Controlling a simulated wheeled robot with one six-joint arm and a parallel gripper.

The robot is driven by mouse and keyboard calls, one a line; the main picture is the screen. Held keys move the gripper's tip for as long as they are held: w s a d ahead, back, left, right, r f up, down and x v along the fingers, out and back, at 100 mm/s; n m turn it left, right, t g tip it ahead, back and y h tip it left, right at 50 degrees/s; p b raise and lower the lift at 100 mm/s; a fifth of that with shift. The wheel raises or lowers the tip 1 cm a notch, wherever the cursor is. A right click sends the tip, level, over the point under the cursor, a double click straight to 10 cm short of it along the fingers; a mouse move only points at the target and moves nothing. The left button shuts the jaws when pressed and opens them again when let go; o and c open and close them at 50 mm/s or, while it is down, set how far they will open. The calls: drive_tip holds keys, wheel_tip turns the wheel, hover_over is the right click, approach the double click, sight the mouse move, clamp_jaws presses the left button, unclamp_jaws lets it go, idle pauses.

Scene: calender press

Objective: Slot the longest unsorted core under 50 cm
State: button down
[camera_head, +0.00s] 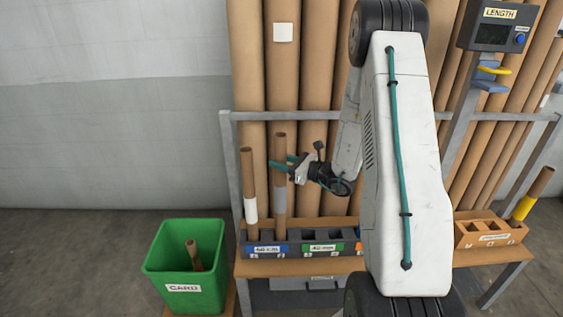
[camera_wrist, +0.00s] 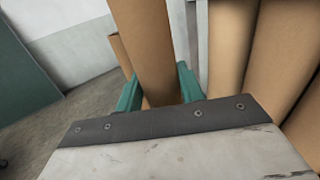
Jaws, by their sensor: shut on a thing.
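My gripper (camera_head: 280,164) is shut on a brown cardboard core with a grey band (camera_head: 280,195), gripping it below its top end. This core stands upright at the dark slotted rack (camera_head: 290,243); its lower end is at the second slot of the blue-labelled section, and I cannot tell whether it is seated. In the wrist view the held core (camera_wrist: 150,50) rises between the teal fingers. Another brown core with a white band (camera_head: 249,185) stands in the rack's leftmost slot, beside the held one. The green-labelled section shows empty slots.
A green bin (camera_head: 185,265) labelled CARD with a short core (camera_head: 192,255) stands on the left. An orange-brown slotted block (camera_head: 482,234) at right holds a yellow-banded core (camera_head: 530,195). A LENGTH gauge (camera_head: 497,27) is at upper right. Tall tubes (camera_head: 315,80) stand behind the grey frame.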

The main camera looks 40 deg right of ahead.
sight(286, 174)
drive_tip(key=shift+f, duration=2.25)
drive_tip(key=c, duration=0.8)
unclamp_jaws()
drive_tip(key=v, duration=0.6)
drive_tip(key=shift+s+d, duration=0.4)
drive_tip(key=shift+s, duration=0.4)
